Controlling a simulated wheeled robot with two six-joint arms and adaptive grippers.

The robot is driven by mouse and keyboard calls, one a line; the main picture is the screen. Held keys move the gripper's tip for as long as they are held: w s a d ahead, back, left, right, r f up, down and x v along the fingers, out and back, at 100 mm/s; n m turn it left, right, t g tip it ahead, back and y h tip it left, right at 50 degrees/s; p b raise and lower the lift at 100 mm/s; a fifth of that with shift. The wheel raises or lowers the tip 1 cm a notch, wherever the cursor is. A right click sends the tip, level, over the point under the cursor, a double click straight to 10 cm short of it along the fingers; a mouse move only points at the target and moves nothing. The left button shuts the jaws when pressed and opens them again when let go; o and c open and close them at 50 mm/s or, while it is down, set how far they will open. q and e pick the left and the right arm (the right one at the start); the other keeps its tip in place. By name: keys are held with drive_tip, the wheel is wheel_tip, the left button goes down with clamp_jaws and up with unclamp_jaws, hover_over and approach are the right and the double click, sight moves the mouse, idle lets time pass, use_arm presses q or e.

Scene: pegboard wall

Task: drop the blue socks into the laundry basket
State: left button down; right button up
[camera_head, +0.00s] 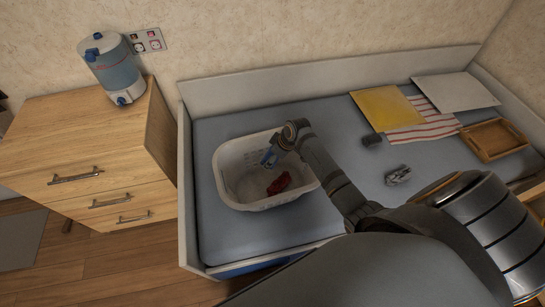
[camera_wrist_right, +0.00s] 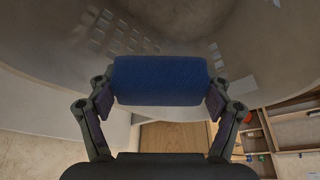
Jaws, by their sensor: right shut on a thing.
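The blue socks (camera_wrist_right: 160,79), a rolled bundle, are pinched between both fingertips of my right gripper (camera_head: 273,153) in the wrist view. In the head view a small part of the blue socks (camera_head: 266,158) shows at the gripper's end, over the white laundry basket (camera_head: 226,168). The basket stands on the bed, and its slotted wall (camera_wrist_right: 118,38) shows behind the socks in the wrist view. A dark red cloth item (camera_head: 279,183) lies inside the basket. I cannot tell how high the socks are above the basket floor. My left gripper is not in view.
On the bed (camera_head: 235,126) lie a dark roll (camera_head: 372,140), a grey crumpled item (camera_head: 398,175), a yellow folded cloth (camera_head: 385,108), a striped cloth (camera_head: 430,120), a white panel (camera_head: 455,92) and a wooden tray (camera_head: 492,139). A dresser (camera_head: 95,150) with a water dispenser (camera_head: 113,68) stands left.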

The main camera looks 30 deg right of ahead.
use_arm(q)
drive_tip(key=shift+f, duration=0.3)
use_arm(e)
drive_tip(key=shift+f, duration=0.25)
drive_tip(key=o, duration=1)
drive_tip(key=shift+o, duration=0.2)
drive_tip(key=shift+s+d+r, duration=0.1)
drive_tip(key=shift+d+r, duration=0.05)
drive_tip(key=shift+r, duration=0.25)
drive_tip(key=v, duration=1.1)
